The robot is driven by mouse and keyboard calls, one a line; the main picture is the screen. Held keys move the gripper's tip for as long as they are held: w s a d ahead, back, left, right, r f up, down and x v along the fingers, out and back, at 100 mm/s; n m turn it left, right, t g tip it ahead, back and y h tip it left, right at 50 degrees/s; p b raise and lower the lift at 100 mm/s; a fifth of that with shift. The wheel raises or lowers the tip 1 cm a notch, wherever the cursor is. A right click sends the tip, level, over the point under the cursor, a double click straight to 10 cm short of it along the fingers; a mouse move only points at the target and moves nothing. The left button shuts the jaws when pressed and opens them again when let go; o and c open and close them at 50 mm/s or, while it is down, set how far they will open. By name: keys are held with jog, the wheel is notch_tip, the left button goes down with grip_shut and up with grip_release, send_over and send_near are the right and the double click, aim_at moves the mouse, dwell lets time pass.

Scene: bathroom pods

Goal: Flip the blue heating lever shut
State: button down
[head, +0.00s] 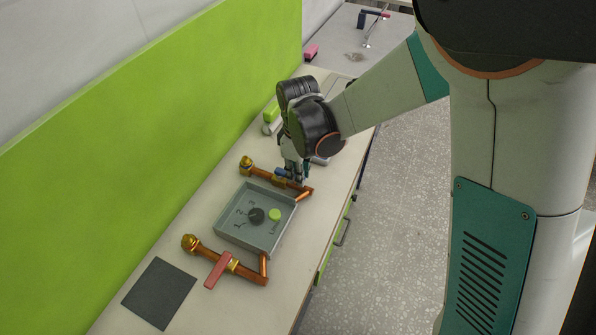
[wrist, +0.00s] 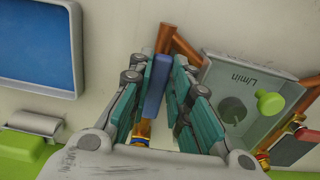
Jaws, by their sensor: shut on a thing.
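The blue heating lever (head: 281,174) sits on the far copper pipe (head: 262,174) on the counter. It also shows in the wrist view (wrist: 156,84) as a blue bar between my finger pads. My gripper (head: 295,174) reaches down to it from above, with its fingers closed around the lever. In the wrist view my gripper (wrist: 167,66) hides the lever's edges and part of its brass valve (wrist: 143,130). The lever looks roughly in line with the pipe.
A grey tray-like box (head: 238,240) with a dark knob (head: 256,215) and a green knob (head: 275,214) stands beside the pipe. A red lever (head: 217,271) is on the near pipe. A dark square plate (head: 159,293) lies nearer. A green wall (head: 150,110) bounds the counter's left.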

jog(key=shift+w, duration=0.1)
jog(key=w+n, duration=0.1)
jog(key=n, duration=0.1)
jog(key=w+n, duration=0.1)
jog(key=n, duration=0.1)
jog(key=shift+d+n+b, duration=0.15)
jog(key=shift+n+b, duration=0.25)
jog(key=w+n, duration=0.1)
jog(key=n, duration=0.1)
jog(key=w+n, duration=0.1)
jog(key=n, duration=0.1)
jog(key=shift+w+a+n, duration=0.1)
jog(key=shift+a+n, duration=0.2)
jog(key=shift+a, duration=0.05)
jog(key=n, duration=0.1)
jog(key=w+a+n, duration=0.1)
jog(key=n, duration=0.2)
jog(key=shift+w+a+b, duration=0.15)
jog(key=shift+w+b, duration=0.15)
jog(key=shift+w, duration=0.05)
jog(key=shift+w+a+n, duration=0.25)
jog(key=shift+a+n, duration=0.2)
jog(key=shift+n, duration=0.7)
jog(key=shift+w+a+n, duration=0.2)
jog(key=shift+a+n, duration=0.2)
jog(key=shift+n, duration=0.75)
jog(key=c, duration=1.5)
grip_release()
